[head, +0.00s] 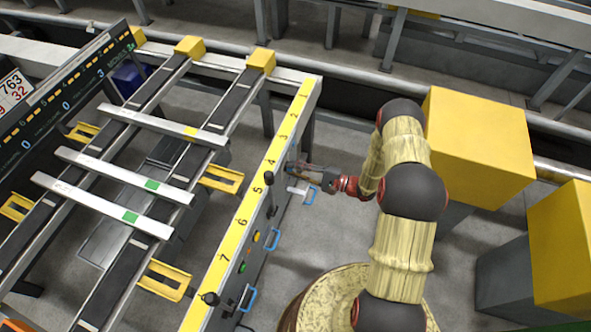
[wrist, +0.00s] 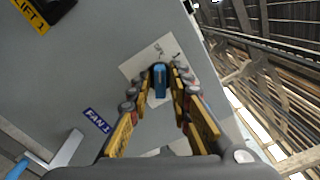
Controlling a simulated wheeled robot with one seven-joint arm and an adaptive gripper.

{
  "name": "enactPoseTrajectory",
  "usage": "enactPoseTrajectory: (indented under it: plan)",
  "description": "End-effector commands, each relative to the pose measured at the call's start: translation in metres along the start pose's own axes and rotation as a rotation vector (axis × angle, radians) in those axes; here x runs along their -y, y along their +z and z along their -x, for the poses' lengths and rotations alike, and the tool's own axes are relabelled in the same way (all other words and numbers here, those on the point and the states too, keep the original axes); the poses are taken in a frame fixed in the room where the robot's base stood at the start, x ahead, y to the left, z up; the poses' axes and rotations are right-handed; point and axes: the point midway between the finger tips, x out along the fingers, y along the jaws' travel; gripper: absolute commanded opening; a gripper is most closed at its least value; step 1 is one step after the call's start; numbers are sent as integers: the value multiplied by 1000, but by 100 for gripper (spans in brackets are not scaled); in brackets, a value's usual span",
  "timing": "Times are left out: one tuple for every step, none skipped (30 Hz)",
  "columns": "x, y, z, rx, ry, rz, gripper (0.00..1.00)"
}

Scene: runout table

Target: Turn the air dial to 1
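The air dial (wrist: 160,81) is a small blue-and-black knob on a white plate (wrist: 136,67) on the grey panel side, seen in the wrist view. Its plate carries small dark marks, too small to read for certain. My gripper (wrist: 161,73) faces the panel with one yellow-padded finger on each side of the knob; the fingers stand apart and I see no clear contact. In the head view my gripper (head: 292,168) reaches the right side of the table rail; the dial is hidden there.
A FAN 1 label (wrist: 97,121) and a LIFT 1 label (wrist: 30,13) sit on the panel. Yellow boxes (head: 478,145) stand at right.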

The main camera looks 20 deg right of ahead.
Motion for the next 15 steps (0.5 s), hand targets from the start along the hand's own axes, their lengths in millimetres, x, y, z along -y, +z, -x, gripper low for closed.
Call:
enactPoseTrajectory:
  plan:
    - [0,0,0,0,0,0,15]
    - [0,0,0,0,0,0,14]
    - [0,0,0,0,0,0,11]
    - [0,0,0,0,0,0,10]
    - [0,0,0,0,0,0,8]
    - [0,0,0,0,0,0,6]
    - [0,0,0,0,0,0,4]
    - [0,0,0,0,0,0,2]
    - [0,0,0,0,0,0,0]
    - [0,0,0,0,0,0,0]
    - [0,0,0,0,0,0,0]
    - [0,0,0,0,0,0,0]
    - [0,0,0,0,0,0,0]
    - [0,0,0,0,0,0,0]
    - [0,0,0,0,0,0,0]
